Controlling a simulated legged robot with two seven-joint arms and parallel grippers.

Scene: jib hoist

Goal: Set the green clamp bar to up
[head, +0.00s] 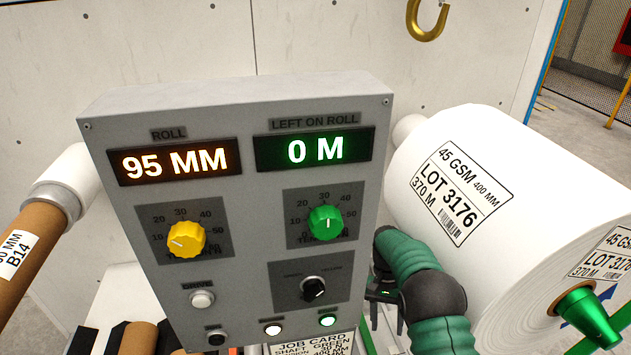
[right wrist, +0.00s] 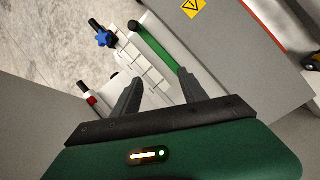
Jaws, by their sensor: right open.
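The green clamp bar (right wrist: 157,47) shows in the right wrist view as a long green strip lying slantwise along a pale surface. A black knob (right wrist: 135,27) is at its upper left end. My right gripper (right wrist: 158,86) is open, its two dark fingers spread with nothing seen between them. The right finger's tip is near the bar's lower end in the picture; I cannot tell if they touch. In the head view my right gripper (head: 386,312) is beside the control panel's lower right edge. The clamp bar cannot be made out there. My left gripper is not in view.
The grey control panel (head: 240,105), with yellow and green dials, stands close left of my right arm. A big white roll (head: 450,150) is at right. A blue star knob (right wrist: 105,38) and a red part (right wrist: 92,100) are near the bar. A gold hook (head: 427,28) hangs above.

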